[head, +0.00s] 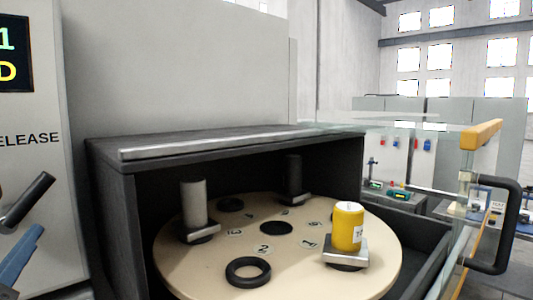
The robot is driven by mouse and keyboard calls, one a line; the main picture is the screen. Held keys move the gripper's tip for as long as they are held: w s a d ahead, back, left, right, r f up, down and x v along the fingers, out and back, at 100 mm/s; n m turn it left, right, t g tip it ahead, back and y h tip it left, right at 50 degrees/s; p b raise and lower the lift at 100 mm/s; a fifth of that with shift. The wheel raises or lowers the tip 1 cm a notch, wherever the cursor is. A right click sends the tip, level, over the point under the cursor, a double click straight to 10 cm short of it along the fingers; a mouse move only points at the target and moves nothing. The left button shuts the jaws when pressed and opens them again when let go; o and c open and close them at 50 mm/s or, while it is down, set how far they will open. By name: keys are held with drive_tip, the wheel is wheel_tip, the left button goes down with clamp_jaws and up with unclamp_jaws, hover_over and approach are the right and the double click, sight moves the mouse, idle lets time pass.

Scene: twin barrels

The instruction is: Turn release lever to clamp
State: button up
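A lever with a black cylindrical grip (29,200) and a grey metal end shows at the left edge, tilted up to the right. It is in front of a light grey panel (65,240) that carries the partly cut-off word "ELEASE" (29,139). A blue part (20,262) lies just below the lever, cut off by the picture edge. It may belong to my gripper, but I cannot tell for sure. No pair of fingertips shows, and any contact with the lever is hidden.
A dark housing (128,220) holds a round beige turntable (200,270) with numbered positions, a yellow cylinder (348,227) on a metal block, and a grey cylinder (194,203). A glass door with a black handle (503,225) stands open at right. A dark display (15,55) is top left.

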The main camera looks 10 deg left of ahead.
sight(32, 195)
drive_tip(key=p+x, duration=0.2)
drive_tip(key=x, duration=0.8)
drive_tip(key=shift+p, duration=0.4)
drive_tip(key=shift+c, duration=0.2)
clamp_jaws()
idle(0.6)
